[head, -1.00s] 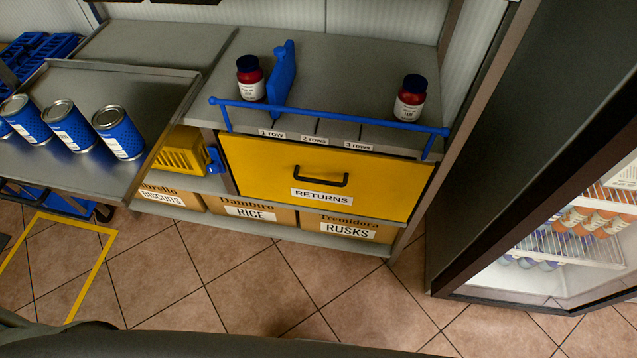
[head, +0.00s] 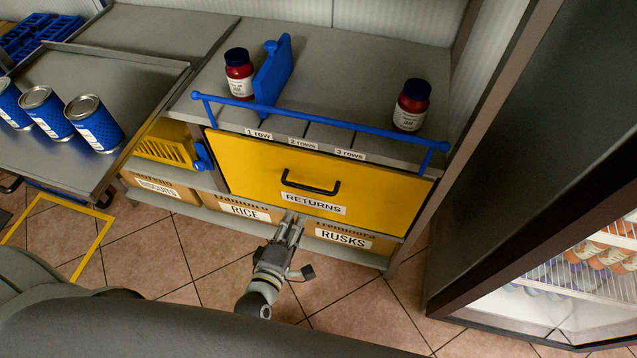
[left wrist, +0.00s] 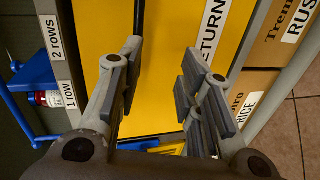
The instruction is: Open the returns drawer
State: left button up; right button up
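The yellow returns drawer (head: 250,175) is shut, flush in the grey shelf unit, with a black bar handle (head: 311,187) above its RETURNS label (head: 313,204). My left gripper (head: 293,220) is in front of the drawer's lower edge, below the handle and near the label. In the left wrist view its two fingers (left wrist: 164,55) are spread apart with nothing held between them, facing the yellow drawer front (left wrist: 160,85). My right gripper is not in view.
A blue rail (head: 310,118) runs above the drawer, with two red jars (head: 238,74) (head: 411,105) behind it. Cardboard boxes (head: 345,238) stand below. Blue cans (head: 95,124) are on the left. A glass-doored fridge (head: 560,290) stands on the right. Tiled floor lies in front.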

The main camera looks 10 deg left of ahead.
aim_at(305, 187)
pick_arm(q)
jog(key=shift+n+t, duration=0.3)
jog(key=shift+n, duration=0.2)
jog(key=x, duration=0.3)
jog(key=r+x, duration=0.1)
jog(key=x, duration=0.3)
jog(key=r+x, duration=0.1)
jog(key=x, duration=0.2)
jog(key=shift+w+a+r, duration=0.2)
jog(key=shift+w+a, duration=0.05)
jog(key=shift+w, duration=0.55)
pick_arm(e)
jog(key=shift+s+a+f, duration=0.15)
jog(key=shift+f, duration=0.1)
pick_arm(q)
jog(key=shift+c, duration=0.3)
grip_shut()
